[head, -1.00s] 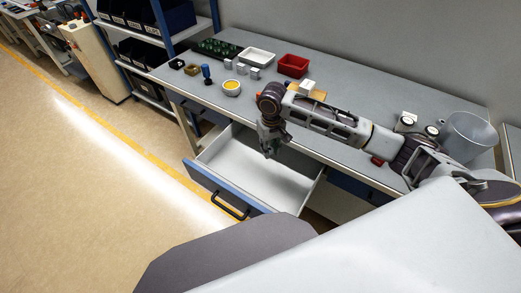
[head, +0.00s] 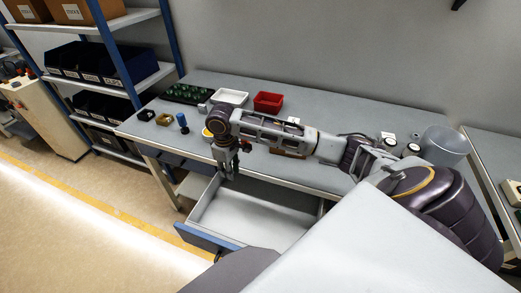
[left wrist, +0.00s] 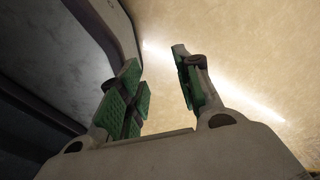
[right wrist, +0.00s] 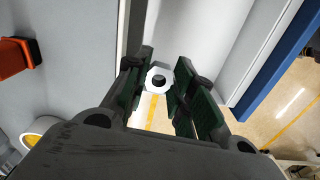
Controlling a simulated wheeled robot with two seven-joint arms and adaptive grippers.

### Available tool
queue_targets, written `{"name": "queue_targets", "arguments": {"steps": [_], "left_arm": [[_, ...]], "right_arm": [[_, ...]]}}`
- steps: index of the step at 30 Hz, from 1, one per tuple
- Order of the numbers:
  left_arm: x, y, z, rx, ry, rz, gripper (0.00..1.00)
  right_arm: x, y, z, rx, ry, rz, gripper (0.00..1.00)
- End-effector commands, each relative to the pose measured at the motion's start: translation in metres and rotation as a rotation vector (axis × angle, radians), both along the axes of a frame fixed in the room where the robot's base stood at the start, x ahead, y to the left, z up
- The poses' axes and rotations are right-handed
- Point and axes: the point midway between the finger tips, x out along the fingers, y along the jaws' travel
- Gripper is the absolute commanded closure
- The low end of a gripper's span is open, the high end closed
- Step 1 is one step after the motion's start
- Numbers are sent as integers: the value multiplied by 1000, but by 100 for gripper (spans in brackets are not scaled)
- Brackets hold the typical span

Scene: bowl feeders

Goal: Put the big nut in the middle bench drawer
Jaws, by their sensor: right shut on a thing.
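My right gripper (head: 229,172) is shut on the big nut, a pale hexagonal ring (right wrist: 159,80) held between its fingertips in the right wrist view. The nut is too small to make out in the head view. The gripper points down near the back left corner of the open bench drawer (head: 250,216). The drawer has a white inside and a blue front; its visible floor is bare. In the right wrist view, bare floor shows below the nut and the drawer (right wrist: 205,30) lies above and right. My left gripper (left wrist: 158,75) is open and empty.
On the bench (head: 340,110) stand a white tray (head: 231,97), a red bin (head: 268,102), a blue-handled item (head: 183,122) and a clear tub (head: 445,145). A shelf rack (head: 110,60) with dark bins stands at the left.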

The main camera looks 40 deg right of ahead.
Motion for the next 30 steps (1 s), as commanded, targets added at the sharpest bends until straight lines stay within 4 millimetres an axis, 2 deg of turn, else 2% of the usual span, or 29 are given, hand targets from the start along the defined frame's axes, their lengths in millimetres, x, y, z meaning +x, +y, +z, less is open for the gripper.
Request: {"name": "queue_targets", "arguments": {"steps": [7,20,26,30], "left_arm": [[-9,-1,1,-2,11,0,66],[-9,-4,0,-4,10,0,66],[-2,-3,-1,-3,3,0,66],[5,-3,-2,-3,-4,0,66]], "right_arm": [[1,-6,5,0,1,67,91],[1,-6,4,0,2,71,91],[1,-6,-14,0,5,69,91],[1,-6,-35,0,5,70,91]]}}
